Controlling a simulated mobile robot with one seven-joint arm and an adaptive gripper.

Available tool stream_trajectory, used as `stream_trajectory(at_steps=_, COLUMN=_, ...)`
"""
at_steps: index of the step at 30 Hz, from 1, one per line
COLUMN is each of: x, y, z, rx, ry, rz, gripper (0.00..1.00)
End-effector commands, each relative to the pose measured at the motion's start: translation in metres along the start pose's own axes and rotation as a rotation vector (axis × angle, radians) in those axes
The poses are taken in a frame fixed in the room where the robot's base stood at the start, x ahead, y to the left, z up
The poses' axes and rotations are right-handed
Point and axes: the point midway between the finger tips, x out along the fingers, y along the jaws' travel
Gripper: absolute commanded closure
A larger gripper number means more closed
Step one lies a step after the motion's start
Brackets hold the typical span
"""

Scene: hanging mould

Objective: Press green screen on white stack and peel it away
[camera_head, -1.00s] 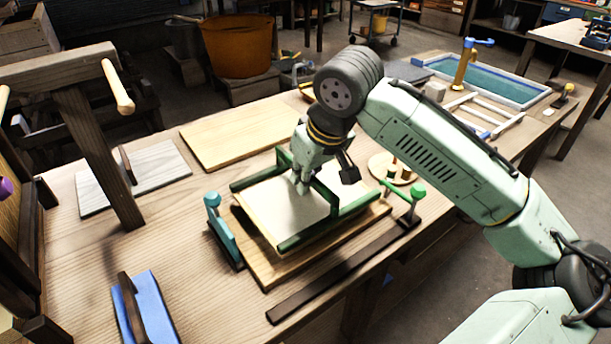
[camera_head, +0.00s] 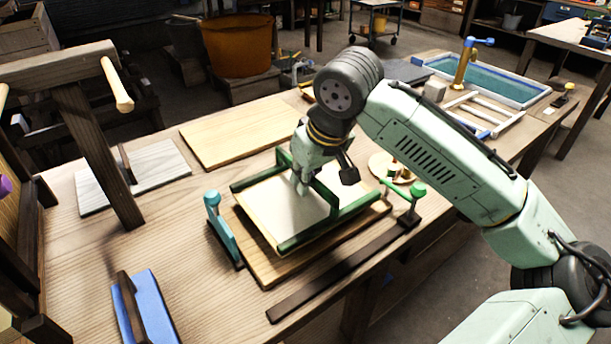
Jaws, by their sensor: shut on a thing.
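The green-framed screen (camera_head: 330,231) lies over a wooden board (camera_head: 262,273) on the workbench, with a pale sheet-like face (camera_head: 275,214) inside its frame. A green handle bar stands up across its middle. My gripper (camera_head: 302,188) points down at the middle of the screen and is shut on the screen's handle, though the fingers hide much of the grip. The white stack cannot be told apart from the pale face; anything beneath the screen is hidden.
A teal post (camera_head: 222,228) stands left of the board and a green-knobbed post (camera_head: 411,203) right of it. A dark bar (camera_head: 335,278) lies in front.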

Motion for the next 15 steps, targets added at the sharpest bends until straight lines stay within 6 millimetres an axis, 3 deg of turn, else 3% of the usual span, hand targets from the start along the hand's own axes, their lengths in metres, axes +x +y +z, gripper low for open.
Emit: stream_trajectory(at_steps=15, x=0.0071, y=-0.0001, z=0.0027, rx=0.000, ry=0.001, rz=0.000, gripper=1.00)
